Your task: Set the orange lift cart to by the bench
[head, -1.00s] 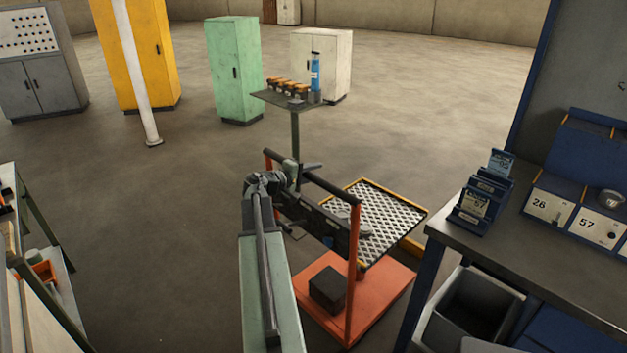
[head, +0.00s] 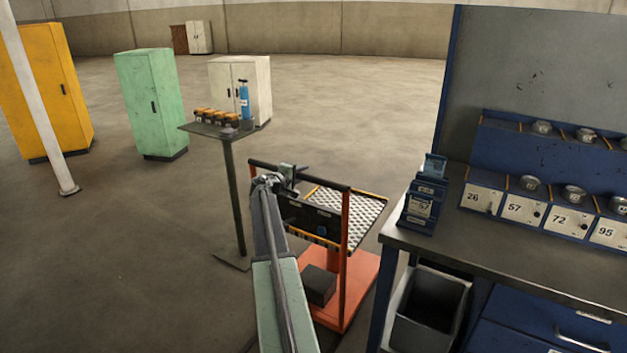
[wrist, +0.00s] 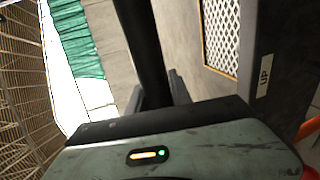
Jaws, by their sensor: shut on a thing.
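The orange lift cart (head: 362,284) stands on the floor left of the bench, with an orange base, orange posts, a dark push bar and a raised platform of patterned metal with a yellow edge. My gripper (head: 287,178) is at the left part of the cart's dark push bar and shut on it. In the wrist view the dark bar (wrist: 146,50) runs between the fingers (wrist: 158,95), and the platform shows beyond. The bench (head: 480,245) is at the right, with a dark top and blue frame. A narrow gap of floor shows between cart and bench.
A small stand (head: 232,190) with yellow-black items and a blue bottle is behind the cart to the left. A grey bin (head: 427,305) is under the bench. Green (head: 150,105), yellow and white cabinets and a white post stand farther back. The floor at left is clear.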

